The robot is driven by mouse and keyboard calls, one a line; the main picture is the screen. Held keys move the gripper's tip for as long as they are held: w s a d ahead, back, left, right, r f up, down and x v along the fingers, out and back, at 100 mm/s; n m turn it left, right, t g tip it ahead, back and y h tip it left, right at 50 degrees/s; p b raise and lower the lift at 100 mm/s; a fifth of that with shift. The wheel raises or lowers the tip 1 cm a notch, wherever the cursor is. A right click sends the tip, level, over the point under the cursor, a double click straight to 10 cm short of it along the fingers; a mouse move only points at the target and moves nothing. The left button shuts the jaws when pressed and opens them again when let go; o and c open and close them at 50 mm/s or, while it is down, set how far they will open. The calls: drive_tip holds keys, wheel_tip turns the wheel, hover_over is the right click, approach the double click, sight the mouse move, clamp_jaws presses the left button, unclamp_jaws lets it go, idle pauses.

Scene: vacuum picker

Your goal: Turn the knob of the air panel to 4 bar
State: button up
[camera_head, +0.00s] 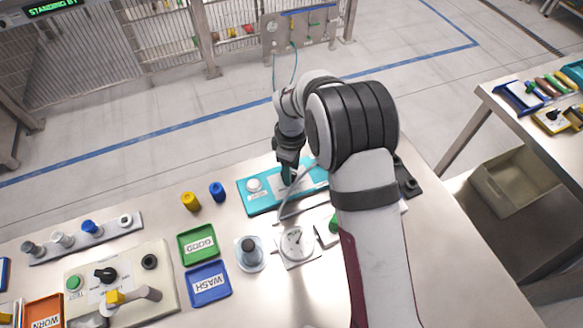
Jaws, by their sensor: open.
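My gripper (287,163) points down over the middle of a teal plate (264,203). Its jaws are open; a teal part shows at the fingertips, and I cannot tell whether they touch it. A white round part (254,185) stands on the plate's left end. A cream panel (143,262) at the lower left carries a black knob (105,274), a green button and a yellow-tipped lever. A round dial gauge (297,243) and a black-topped round part (249,246) stand in front of the plate. Which one is the air panel, and any knob setting, I cannot tell.
A green GOOD tray (181,253), a blue WASH tray (192,296) and an orange WORN tray (24,313) lie left of the gauge. A yellow cap (190,201) and a blue cap (217,191) stand behind. My arm hides part of the bench's right side.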

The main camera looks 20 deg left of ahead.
clamp_jaws()
drive_tip(key=shift+m, duration=0.3)
drive_tip(key=m, duration=0.3)
drive_tip(key=shift+s+m, duration=0.15)
drive_tip(key=shift+m, duration=0.15)
drive_tip(key=shift+s+a+m, duration=0.1)
drive_tip(key=shift+a+m, duration=0.05)
drive_tip(key=shift+m, duration=2.05)
unclamp_jaws()
